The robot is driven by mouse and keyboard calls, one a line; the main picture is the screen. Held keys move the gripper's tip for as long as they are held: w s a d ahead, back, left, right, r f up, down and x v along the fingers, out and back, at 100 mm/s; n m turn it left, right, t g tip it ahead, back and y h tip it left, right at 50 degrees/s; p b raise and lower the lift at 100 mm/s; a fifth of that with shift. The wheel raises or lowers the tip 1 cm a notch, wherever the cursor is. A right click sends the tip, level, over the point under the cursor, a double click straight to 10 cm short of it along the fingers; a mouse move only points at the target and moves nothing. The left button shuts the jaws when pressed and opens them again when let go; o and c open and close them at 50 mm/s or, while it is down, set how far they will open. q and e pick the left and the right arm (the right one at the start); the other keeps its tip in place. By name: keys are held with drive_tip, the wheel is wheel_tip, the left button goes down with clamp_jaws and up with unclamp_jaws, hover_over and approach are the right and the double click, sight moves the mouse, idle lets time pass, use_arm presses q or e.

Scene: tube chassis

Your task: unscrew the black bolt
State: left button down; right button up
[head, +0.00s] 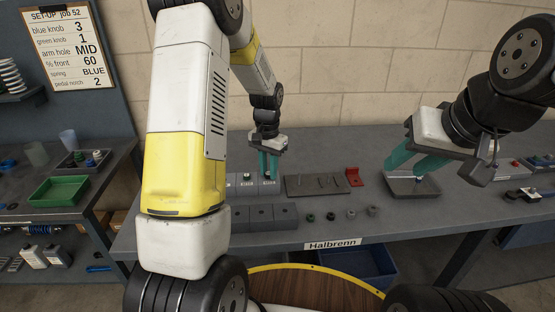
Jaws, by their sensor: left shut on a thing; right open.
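My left gripper (268,178) reaches down over the bench, its two teal fingers close together at the grey block row (240,187). It is shut on a small part that the fingers mostly hide, and I cannot tell for certain whether this is the black bolt. No other black bolt can be clearly made out. My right gripper (403,169) is open, its teal fingers apart above the left part of a shallow grey tray (402,190). A small blue-white thing (419,180) shows in that tray by a finger.
A dark plate with pegs (300,187) and a red bracket (355,178) lie right of the block row. A lower grey block (262,217) and several small knobs (330,216) sit in front. A green tray (60,191) is on the left bench. The bench front right is clear.

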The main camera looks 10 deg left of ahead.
use_arm(q)
drive_tip(key=n, duration=0.4)
drive_tip(key=shift+s+f, duration=0.1)
drive_tip(key=shift+n, duration=0.6)
drive_tip(key=n, duration=0.4)
drive_tip(key=shift+n, duration=0.5)
drive_tip(key=n, duration=0.4)
drive_tip(key=n, duration=0.5)
